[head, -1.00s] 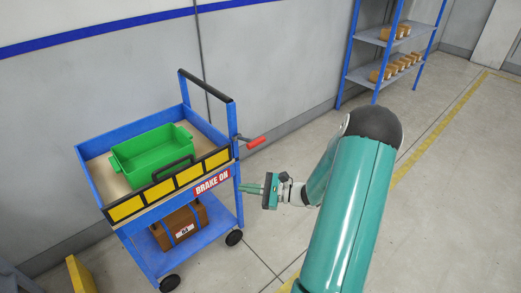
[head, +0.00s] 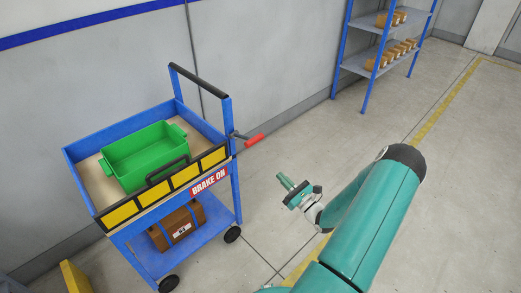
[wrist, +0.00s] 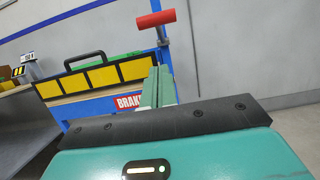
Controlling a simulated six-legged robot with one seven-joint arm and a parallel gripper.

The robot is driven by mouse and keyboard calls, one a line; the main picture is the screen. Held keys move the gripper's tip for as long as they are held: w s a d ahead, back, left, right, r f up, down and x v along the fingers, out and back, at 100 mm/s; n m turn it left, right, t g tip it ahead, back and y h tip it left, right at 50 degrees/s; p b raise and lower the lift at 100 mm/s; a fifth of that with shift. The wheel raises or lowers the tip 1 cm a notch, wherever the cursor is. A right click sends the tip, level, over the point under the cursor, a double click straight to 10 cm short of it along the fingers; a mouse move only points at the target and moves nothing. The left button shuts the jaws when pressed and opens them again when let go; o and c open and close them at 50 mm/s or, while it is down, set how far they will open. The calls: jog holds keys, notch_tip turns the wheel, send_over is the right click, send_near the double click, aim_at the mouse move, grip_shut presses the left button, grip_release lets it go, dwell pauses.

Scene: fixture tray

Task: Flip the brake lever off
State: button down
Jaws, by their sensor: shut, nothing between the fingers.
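The brake lever has a red grip (head: 254,140) on a dark rod that sticks out from the right post of a blue cart (head: 118,128). Beside it, a red sign on the cart reads "BRAKE ON" (head: 209,182). My gripper (head: 282,180) is shut and empty, to the right of the cart and below the red grip, apart from both. In the wrist view the red grip (wrist: 156,19) is above and beyond my closed fingers (wrist: 157,85), with a gap between. The lever's pivot is small and hard to make out.
A green bin (head: 143,158) sits in the cart's top tray, and a brown case (head: 178,226) lies on its lower shelf. A blue shelf rack (head: 377,68) with boxes stands against the back wall. The floor right of the cart is open.

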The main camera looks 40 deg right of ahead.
send_near(256, 142)
jog(key=w+f, duration=0.4)
jog(key=w+r, duration=0.1)
jog(key=r, duration=0.1)
jog(key=w+r, duration=0.2)
jog(key=shift+w+r, duration=0.1)
dwell(0.4)
jog(key=shift+w+a+r+g, duration=0.1)
jog(key=shift+r+g, duration=0.4)
jog(key=shift+r, duration=0.15)
jog(key=shift+w+r+g, duration=0.15)
jog(key=shift+r+g, duration=0.35)
jog(key=shift+r, duration=0.15)
jog(key=w+r+g, duration=0.1)
jog(key=r+g, duration=0.1)
jog(key=w+r+g, duration=0.2)
jog(key=r, duration=0.1)
jog(key=w+r+g, duration=0.1)
jog(key=w+r, duration=0.1)
jog(key=r, duration=0.1)
jog(key=shift+a+g, duration=0.1)
jog(key=shift+g, duration=0.3)
jog(key=shift+w+r, duration=0.75)
jog(key=shift+w, duration=0.4)
jog(key=shift+w+r, duration=0.1)
